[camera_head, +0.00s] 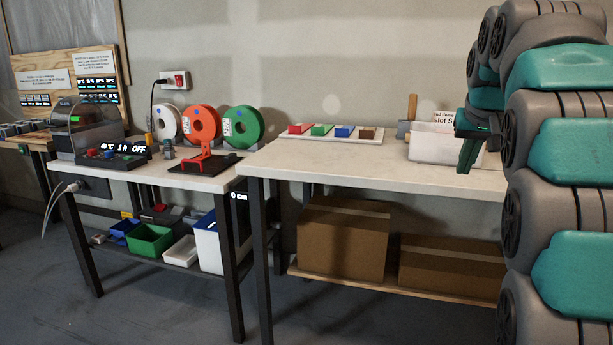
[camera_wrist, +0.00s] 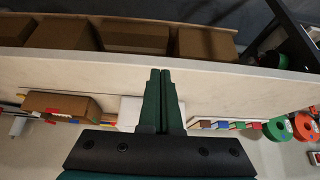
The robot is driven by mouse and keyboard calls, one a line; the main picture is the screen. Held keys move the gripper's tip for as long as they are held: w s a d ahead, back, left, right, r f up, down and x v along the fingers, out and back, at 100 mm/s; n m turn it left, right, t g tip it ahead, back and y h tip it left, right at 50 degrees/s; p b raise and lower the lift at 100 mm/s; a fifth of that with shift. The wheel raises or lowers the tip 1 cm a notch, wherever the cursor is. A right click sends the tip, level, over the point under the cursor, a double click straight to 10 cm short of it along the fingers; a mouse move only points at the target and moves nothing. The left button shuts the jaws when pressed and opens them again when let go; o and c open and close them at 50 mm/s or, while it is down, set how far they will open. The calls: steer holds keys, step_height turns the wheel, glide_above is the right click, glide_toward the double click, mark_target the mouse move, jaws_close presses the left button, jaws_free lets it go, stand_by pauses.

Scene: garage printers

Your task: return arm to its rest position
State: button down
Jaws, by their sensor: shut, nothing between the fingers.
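My gripper (camera_head: 468,153) hangs at the right of the head view, in front of the white bin on the right table. Its dark green fingers point down. In the wrist view my gripper (camera_wrist: 160,72) shows its two fingers pressed together with nothing between them. My grey and teal arm is folded in a tall stack along the right edge of the head view and hides the table's right end.
The right table (camera_head: 370,168) bears a white bin (camera_head: 428,148) and a tray of coloured blocks (camera_head: 300,136). Cardboard boxes (camera_head: 342,240) stand on its lower shelf. The left table (camera_head: 200,181) holds spools and a red-and-black device (camera_head: 205,160). Floor in front is clear.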

steer(key=s+a+f+n+g, duration=0.1)
steer(key=s+a+f, duration=0.4)
steer(key=s+f, duration=0.5)
steer(key=s+a+f+n+g+y, duration=0.1)
steer(key=s+a+f+g, duration=0.3)
steer(key=s+f, duration=0.7)
steer(key=s+a+f+n+g, duration=0.1)
steer(key=s+a+f, duration=0.6)
steer(key=s, duration=1.1)
step_height(320, 180, down, 4)
steer(key=shift+s+a+r+g+y, duration=0.1)
steer(key=shift+s+a+g+y, duration=0.15)
steer(key=shift+g, duration=0.65)
